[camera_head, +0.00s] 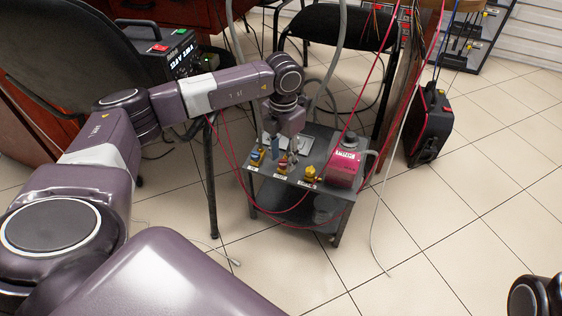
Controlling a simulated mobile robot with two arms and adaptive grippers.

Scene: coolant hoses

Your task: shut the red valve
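Several small brass valves stand in a row along the front edge of a low dark cart (318,133). The left valve (256,158) shows a bluish part. The middle valve (283,164) shows a bit of red near its top and is partly hidden by my gripper. The right valve (310,174) shows plain brass. My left gripper (284,152) points down from above, right at the middle valve. The view is too small to tell whether its fingers touch the valve or are closed. My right gripper is out of view; only part of that arm shows at the lower right.
A dark red pump-like unit (345,168) sits on the cart's right side, with red hoses running up and around. A dark chair (335,25) is behind, and a black case (430,125) stands at right. The tiled floor (450,230) in front is mostly clear.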

